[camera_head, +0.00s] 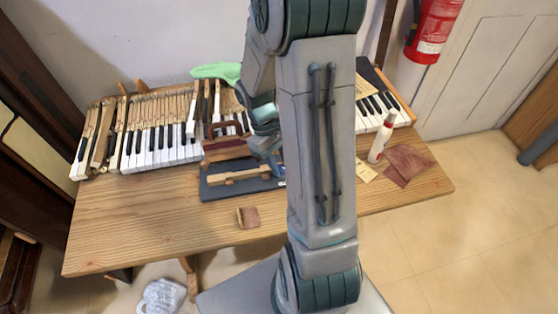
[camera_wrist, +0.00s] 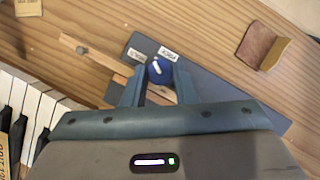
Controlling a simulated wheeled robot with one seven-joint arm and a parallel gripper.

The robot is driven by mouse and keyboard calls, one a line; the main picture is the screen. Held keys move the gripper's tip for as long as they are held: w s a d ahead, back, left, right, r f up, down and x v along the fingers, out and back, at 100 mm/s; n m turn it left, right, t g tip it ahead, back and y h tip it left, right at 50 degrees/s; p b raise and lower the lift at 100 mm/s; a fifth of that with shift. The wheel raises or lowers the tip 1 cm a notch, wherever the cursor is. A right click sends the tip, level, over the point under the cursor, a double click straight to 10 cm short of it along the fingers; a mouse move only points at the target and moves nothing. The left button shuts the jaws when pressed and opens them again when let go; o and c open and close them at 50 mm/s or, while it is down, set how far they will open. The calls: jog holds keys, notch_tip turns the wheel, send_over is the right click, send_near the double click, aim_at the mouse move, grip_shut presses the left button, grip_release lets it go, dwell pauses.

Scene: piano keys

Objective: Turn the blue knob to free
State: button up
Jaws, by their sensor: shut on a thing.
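The blue knob (camera_wrist: 158,69) sits on a dark blue-grey base plate, between the tips of my gripper (camera_wrist: 160,76) in the wrist view. My gripper's two fingers stand on either side of it and are shut on it. The knob has a small white mark on its top. Two small white labels, a left one (camera_wrist: 137,55) and a right one (camera_wrist: 168,53), lie just beyond the knob; their lettering is too small to read surely. In the head view my arm hides the knob, and the base plate (camera_head: 215,192) shows on the table.
A wooden bar (camera_wrist: 92,54) lies across the plate. Piano keys (camera_head: 160,148) line the table's back left. A brown folded piece (camera_head: 248,217) lies in front of the plate. A white bottle (camera_head: 381,138) stands at right beside brown sheets (camera_head: 405,165). The table's front left (camera_head: 140,225) is clear.

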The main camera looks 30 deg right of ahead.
jog(key=m, duration=0.2)
jog(key=m+y, duration=0.1)
jog(key=m, duration=0.1)
jog(key=m+y, duration=0.1)
jog(key=shift+d+m, duration=0.25)
jog(key=shift+m, duration=0.15)
jog(key=m+y, duration=0.1)
jog(key=m, duration=0.1)
jog(key=m+t+y, duration=0.1)
jog(key=m, duration=0.2)
jog(key=shift+d+p, duration=0.2)
jog(key=shift+p, duration=0.15)
jog(key=shift+m, duration=0.3)
jog(key=o, duration=1)
jog(key=shift+s, duration=0.1)
jog(key=v, duration=1.4)
